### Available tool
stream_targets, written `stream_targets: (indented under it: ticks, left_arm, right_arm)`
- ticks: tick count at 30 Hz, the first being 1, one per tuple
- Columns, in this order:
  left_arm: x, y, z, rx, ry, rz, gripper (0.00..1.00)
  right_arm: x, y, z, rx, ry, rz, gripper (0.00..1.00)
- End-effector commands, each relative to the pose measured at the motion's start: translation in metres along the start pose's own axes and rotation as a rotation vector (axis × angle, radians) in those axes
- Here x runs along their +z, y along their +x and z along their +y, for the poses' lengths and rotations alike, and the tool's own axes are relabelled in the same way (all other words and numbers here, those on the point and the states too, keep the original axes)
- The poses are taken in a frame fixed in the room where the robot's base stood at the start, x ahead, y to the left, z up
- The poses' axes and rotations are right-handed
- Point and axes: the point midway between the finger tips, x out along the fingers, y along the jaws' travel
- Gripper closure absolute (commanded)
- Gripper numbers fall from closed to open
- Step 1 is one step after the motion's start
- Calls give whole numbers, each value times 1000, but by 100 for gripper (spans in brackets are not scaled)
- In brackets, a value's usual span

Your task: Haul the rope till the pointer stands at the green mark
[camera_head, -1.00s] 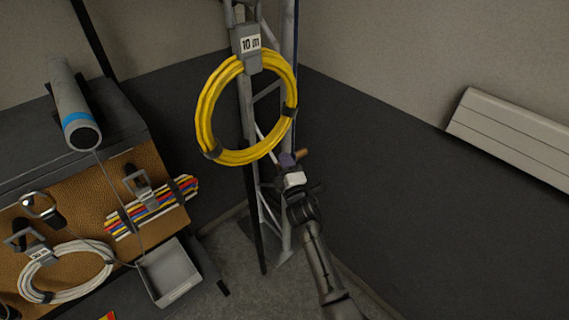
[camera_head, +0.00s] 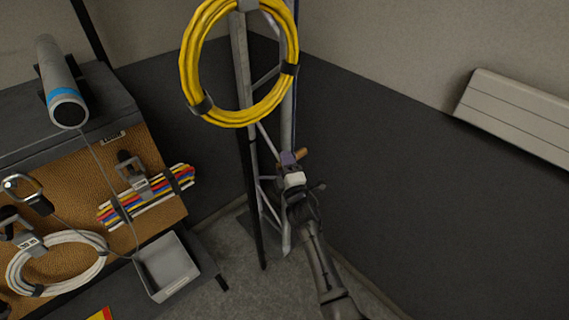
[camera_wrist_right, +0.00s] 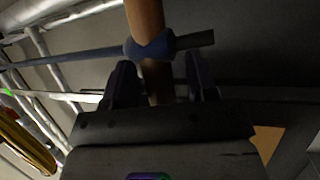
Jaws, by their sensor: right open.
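My right gripper (camera_head: 292,168) is at the truss (camera_head: 288,120), below the yellow coil. A brown handle (camera_head: 302,153) sticks out just past it. In the right wrist view the two dark fingers (camera_wrist_right: 160,85) are apart, with the brown handle (camera_wrist_right: 145,17) between them. A blue rope (camera_wrist_right: 150,47) wraps around the handle in a knot, and a blue line runs off to the left. I cannot tell whether the fingers touch the handle. A small green spot (camera_wrist_right: 6,92) shows at the left edge; I cannot tell if it is the mark. I see no pointer. My left gripper is out of view.
The yellow coil (camera_head: 187,65) hangs on the truss above my right gripper. A bench at left carries a grey tube (camera_head: 58,75), a white coil (camera_head: 92,240), colored cables (camera_head: 150,195) and a grey tray (camera_head: 168,268). The wall at right is clear below a pale panel (camera_head: 515,115).

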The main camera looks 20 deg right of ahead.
Motion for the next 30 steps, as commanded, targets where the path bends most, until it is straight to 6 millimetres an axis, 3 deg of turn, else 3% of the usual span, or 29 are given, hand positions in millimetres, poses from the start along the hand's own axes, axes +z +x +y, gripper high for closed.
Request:
stream_targets:
  ticks: [10,24,30]
  left_arm:
    - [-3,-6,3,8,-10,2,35]
    - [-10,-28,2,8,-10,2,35]
    - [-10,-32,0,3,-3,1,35]
  right_arm:
    - [0,-12,2,0,1,0,48]
    - [-1,-100,2,0,2,1,48]
    - [0,-125,1,-1,1,0,48]
